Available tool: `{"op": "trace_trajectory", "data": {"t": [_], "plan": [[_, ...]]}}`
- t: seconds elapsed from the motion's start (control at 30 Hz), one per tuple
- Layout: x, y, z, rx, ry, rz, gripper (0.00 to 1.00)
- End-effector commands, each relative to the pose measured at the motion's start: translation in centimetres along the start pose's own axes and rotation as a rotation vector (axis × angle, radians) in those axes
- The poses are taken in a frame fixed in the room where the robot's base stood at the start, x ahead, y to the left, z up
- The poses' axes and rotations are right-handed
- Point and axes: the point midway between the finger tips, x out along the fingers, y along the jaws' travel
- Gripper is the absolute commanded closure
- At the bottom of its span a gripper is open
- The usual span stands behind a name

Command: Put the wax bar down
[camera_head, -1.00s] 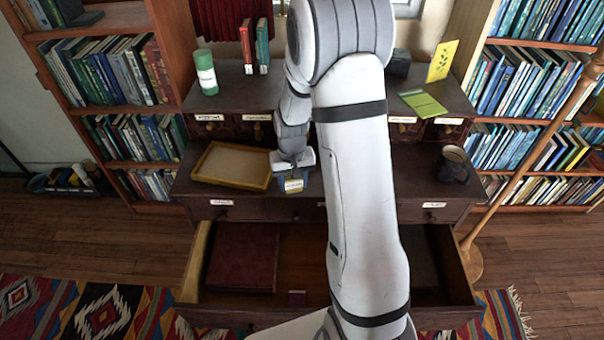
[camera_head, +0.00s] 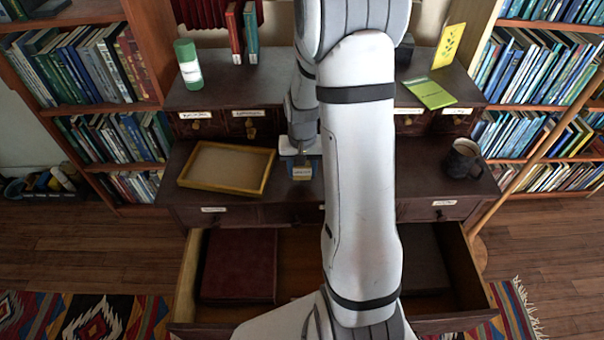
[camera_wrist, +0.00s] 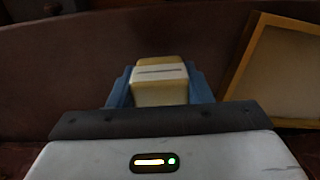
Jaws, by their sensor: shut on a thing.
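The wax bar is a pale yellow block with a white paper band, seen close up in the wrist view (camera_wrist: 160,92). My gripper (camera_wrist: 160,88) is shut on it, with a blue finger on each side. In the head view, my gripper (camera_head: 301,168) is over the dark desk top (camera_head: 290,196), just right of a wooden-framed tray (camera_head: 268,175). I cannot tell whether the bar touches the desk. My arm hides the middle of the desk.
An open drawer (camera_head: 185,290) below holds a dark red book (camera_head: 240,265). A dark mug (camera_head: 462,158) stands at the desk's right. A green-white cylinder (camera_head: 189,66), upright books (camera_head: 243,32) and a green booklet (camera_head: 430,93) are on the upper shelf.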

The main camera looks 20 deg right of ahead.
Motion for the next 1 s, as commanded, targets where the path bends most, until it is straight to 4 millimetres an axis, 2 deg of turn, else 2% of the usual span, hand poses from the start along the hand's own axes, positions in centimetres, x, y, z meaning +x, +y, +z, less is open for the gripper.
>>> {"op": "trace_trajectory", "data": {"t": [0.03,0.13,0.5,0.53,0.77,1.0], "plan": [[1.0,0.1,0.1,0.001,-0.005,0.001,0.82],[2.2,0.1,0.1,0.003,-0.004,0.001,0.82],[2.7,0.2,0.0,0.005,-0.001,0.0,0.82],[2.5,0.2,0.0,0.005,-0.001,0.0,0.53],[2.5,0.2,0.0,0.005,-0.001,0.0,0.34],[2.4,0.2,0.0,0.006,-0.001,0.0,0.33]]}}
